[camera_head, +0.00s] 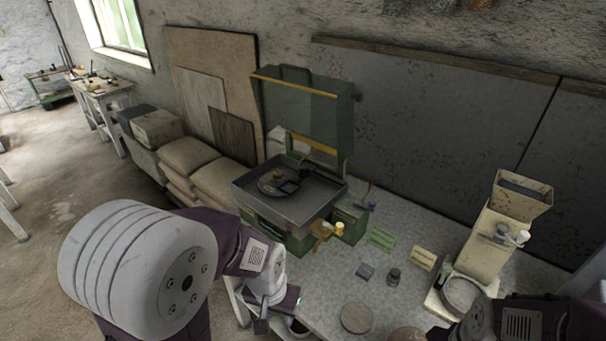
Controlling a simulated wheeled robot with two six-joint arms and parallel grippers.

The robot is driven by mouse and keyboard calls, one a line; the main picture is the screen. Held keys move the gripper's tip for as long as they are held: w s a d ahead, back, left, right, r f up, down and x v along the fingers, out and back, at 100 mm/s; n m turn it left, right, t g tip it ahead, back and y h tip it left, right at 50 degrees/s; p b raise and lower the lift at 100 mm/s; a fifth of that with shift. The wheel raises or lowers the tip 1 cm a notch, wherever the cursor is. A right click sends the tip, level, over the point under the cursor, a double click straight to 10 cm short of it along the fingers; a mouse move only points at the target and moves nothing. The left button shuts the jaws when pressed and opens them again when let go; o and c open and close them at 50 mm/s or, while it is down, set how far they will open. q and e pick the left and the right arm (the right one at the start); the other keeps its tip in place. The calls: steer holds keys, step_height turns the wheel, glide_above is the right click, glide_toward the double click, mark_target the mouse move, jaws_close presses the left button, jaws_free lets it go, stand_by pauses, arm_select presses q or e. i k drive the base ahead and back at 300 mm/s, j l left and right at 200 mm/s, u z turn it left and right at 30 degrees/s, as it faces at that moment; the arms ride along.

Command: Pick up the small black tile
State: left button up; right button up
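A small dark tile (365,271) lies flat on the speckled grey worktop, between the green machine and a small dark cylinder. It looks dark grey to black, and nothing covers it. My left gripper (276,319) is low at the worktop's front left edge, to the left of the tile and nearer to me, apart from it. It is seen from above and behind, so its finger opening is unclear. My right arm (520,322) comes in at the lower right corner; its gripper is mostly cut off by the frame edge, and its fingers are unclear.
The green machine (262,230) with a metal tray stands behind left. The small dark cylinder (394,277) is right of the tile. A cream card (423,259), green labels (382,238), a round disc (356,318) and a cream apparatus (488,245) surround it.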

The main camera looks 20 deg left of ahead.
mark_target(365, 271)
steer(key=i+j, duration=0.15)
steer(key=j, duration=0.2)
steer(key=i+j, duration=0.15)
steer(key=j, duration=0.25)
steer(key=i+j, duration=0.1)
steer(key=j, duration=0.25)
steer(key=i+j+z, duration=0.1)
steer(key=j, duration=0.3)
steer(key=i+j, duration=0.2)
steer(key=j, duration=0.2)
